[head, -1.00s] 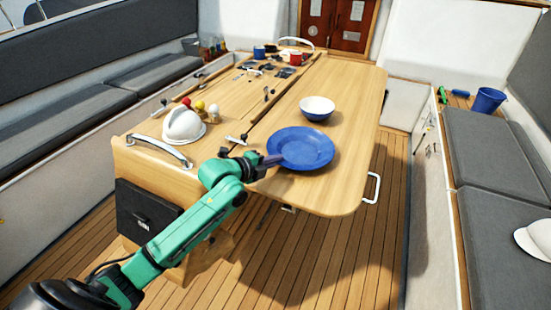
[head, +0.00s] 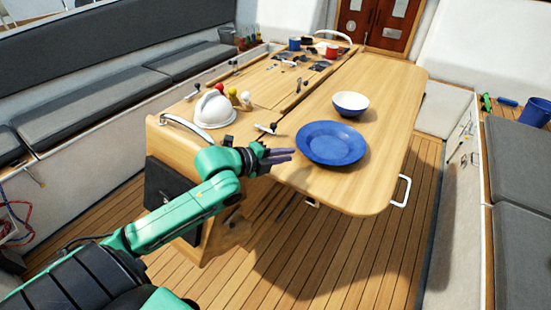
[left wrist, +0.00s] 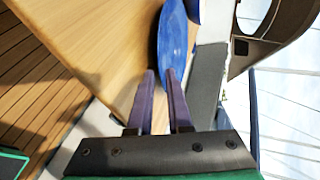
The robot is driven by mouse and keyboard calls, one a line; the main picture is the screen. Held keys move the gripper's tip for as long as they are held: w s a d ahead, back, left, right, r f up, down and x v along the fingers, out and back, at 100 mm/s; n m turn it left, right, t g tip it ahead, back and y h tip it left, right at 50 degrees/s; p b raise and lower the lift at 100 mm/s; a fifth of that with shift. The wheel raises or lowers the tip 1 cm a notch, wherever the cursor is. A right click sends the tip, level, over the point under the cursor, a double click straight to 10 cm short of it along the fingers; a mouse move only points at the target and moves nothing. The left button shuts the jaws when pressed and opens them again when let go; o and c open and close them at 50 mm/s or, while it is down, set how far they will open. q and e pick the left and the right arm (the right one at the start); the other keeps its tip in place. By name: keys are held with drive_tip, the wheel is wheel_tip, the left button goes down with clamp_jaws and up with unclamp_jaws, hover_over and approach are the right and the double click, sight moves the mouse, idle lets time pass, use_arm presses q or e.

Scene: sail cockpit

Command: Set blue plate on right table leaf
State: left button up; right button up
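The blue plate (head: 331,143) lies flat on the right table leaf (head: 372,185), near its front left part. My left gripper (head: 290,156) is just left of the plate in the head view, its purple fingers parted and pointing at the rim, with a small gap between tips and plate. In the left wrist view the fingers (left wrist: 161,75) stand open, and the plate (left wrist: 173,40) shows edge-on just beyond the tips. Nothing is seen held. My right gripper is not in view.
A white and blue bowl (head: 350,103) stands behind the plate. A white cap-like object (head: 213,110), small bottles (head: 233,96) and a latch (head: 267,128) are on the left part. Mugs (head: 332,52) are at the far end. The leaf's right side is clear.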

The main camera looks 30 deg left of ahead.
use_arm(q)
drive_tip(key=v, duration=0.4)
drive_tip(key=shift+s+r, duration=0.15)
drive_tip(key=shift+s, duration=0.05)
drive_tip(key=s+d+f+n+g+y, duration=0.1)
drive_tip(key=s+f+n+g+y, duration=0.3)
drive_tip(key=s+f+n, duration=0.6)
drive_tip(key=s+d+f+n+g+y, duration=0.1)
drive_tip(key=s+d+f+n+g, duration=0.1)
drive_tip(key=s+f+n+g, duration=0.55)
drive_tip(key=s+f+n+t, duration=0.1)
drive_tip(key=s+f+n, duration=0.2)
drive_tip(key=f, duration=2.2)
drive_tip(key=s+a+f, duration=0.1)
drive_tip(key=s+f, duration=0.5)
drive_tip(key=s, duration=0.2)
drive_tip(key=s+a+f, duration=0.2)
drive_tip(key=s+f, duration=0.4)
drive_tip(key=s, duration=0.2)
drive_tip(key=shift+a+f+g, duration=0.35)
drive_tip(key=shift+g, duration=0.1)
